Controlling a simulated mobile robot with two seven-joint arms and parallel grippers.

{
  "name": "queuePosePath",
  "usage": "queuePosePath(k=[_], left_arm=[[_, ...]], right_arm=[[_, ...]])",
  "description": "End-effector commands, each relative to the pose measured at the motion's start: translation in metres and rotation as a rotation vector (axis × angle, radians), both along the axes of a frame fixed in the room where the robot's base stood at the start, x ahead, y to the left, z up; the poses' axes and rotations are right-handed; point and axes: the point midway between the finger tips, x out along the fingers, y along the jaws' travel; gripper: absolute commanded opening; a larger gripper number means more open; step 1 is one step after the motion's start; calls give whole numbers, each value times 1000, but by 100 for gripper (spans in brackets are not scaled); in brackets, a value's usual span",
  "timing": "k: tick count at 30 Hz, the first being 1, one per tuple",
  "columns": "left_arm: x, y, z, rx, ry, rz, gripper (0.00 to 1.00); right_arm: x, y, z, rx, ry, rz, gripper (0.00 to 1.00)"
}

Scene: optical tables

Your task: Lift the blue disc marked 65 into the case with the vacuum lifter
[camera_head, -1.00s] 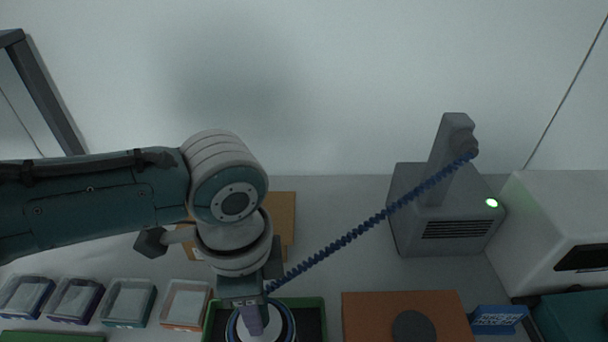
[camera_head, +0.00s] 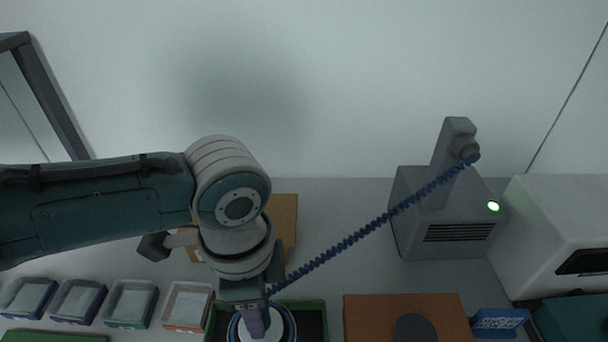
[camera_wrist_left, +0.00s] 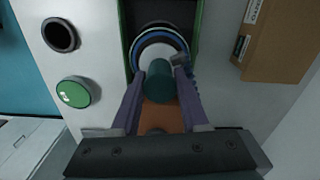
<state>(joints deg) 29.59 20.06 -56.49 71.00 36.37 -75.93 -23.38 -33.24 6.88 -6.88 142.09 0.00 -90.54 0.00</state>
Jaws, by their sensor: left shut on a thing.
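My left gripper (camera_head: 256,322) is shut on the vacuum lifter's teal handle, a cylinder (camera_wrist_left: 160,84) seen between the purple fingers in the left wrist view. A blue coiled hose (camera_head: 345,242) runs from the lifter to a grey pump unit (camera_head: 444,232) with a green light. Under the handle is a pale round face with a blue rim (camera_wrist_left: 140,42), apparently the blue disc; no 65 is readable. It lies within the outline of a green-edged dark case (camera_head: 314,320); whether it touches the floor is unclear. My right gripper is not in view.
Several clear-lidded boxes (camera_head: 130,303) stand left of the case. An orange box (camera_head: 365,315) with a dark disc is on its right, a cardboard box (camera_head: 284,218) behind it.

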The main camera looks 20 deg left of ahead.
Motion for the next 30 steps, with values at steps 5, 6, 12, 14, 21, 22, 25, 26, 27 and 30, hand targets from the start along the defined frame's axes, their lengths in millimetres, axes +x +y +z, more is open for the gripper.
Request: queuePosePath(k=[5,6,12,14,21,22,25,26,27,30], left_arm=[[1,-1,1,-1,-2,0,0],[1,-1,1,-1,-2,0,0],[1,0,-5,-1,-2,0,0],[1,0,-9,-1,-2,0,0],[1,-1,-22,-2,-2,0,0],[1,-1,-24,-2,-2,0,0],[1,-1,-29,-2,-2,0,0],[1,-1,-31,-2,-2,0,0],[1,-1,-33,-2,-2,0,0],[1,-1,-39,-3,-1,1,0]], right_arm=[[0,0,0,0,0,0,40],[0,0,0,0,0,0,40],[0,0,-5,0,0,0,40],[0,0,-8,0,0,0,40],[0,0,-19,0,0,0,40],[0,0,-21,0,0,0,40],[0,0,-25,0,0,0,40],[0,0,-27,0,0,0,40],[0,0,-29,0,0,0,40],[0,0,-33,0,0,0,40]])
